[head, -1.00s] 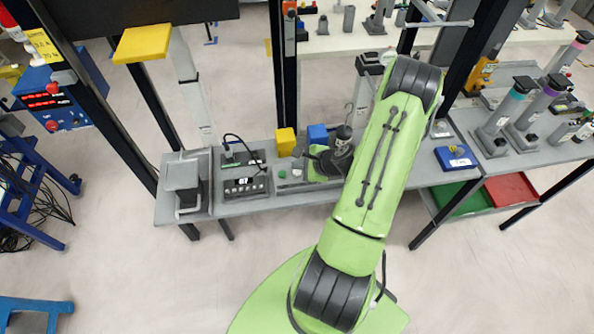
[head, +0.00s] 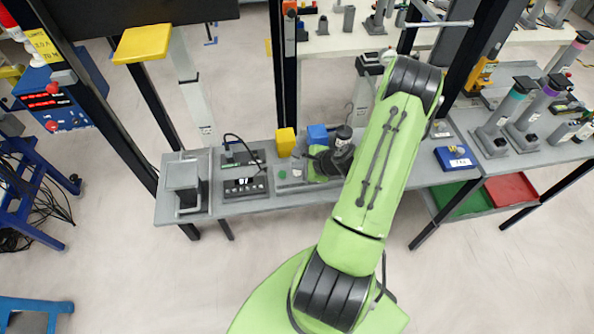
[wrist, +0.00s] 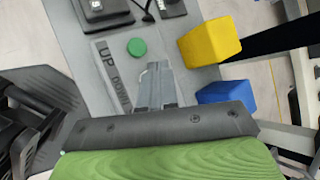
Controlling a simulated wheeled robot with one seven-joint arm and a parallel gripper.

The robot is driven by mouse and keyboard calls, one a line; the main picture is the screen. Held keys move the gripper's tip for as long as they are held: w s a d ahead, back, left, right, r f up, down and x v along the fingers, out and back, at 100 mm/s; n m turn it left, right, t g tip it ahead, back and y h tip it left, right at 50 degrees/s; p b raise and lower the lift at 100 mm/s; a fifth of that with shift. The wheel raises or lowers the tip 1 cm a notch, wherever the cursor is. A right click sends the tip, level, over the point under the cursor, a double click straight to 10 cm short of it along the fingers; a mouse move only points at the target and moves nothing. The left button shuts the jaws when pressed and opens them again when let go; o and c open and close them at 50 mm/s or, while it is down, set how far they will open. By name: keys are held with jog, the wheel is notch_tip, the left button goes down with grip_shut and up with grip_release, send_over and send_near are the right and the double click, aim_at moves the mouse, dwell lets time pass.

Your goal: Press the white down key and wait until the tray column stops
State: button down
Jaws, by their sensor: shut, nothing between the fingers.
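The control plate carries the labels UP and DOWN and shows in the wrist view (wrist: 104,60); part of the DOWN label is covered. The round green key (wrist: 137,47) is in plain sight beside UP, and it also shows in the head view (head: 282,174). My gripper (wrist: 156,68) is shut and empty, with its tips over the plate beside DOWN. I cannot make out the white key; the fingers seem to cover it, and contact cannot be told. The tray column (head: 194,90) stands behind the bench with its yellow tray (head: 142,44) raised high.
A yellow cube (wrist: 209,41) and a blue cube (wrist: 226,95) stand close to the right of my fingers. A black switch box (head: 245,187) lies left of the plate. A blue box (head: 455,157) is farther right on the bench (head: 232,207). Dark posts rise behind the bench.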

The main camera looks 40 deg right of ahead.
jog(key=shift+f+b, duration=0.4)
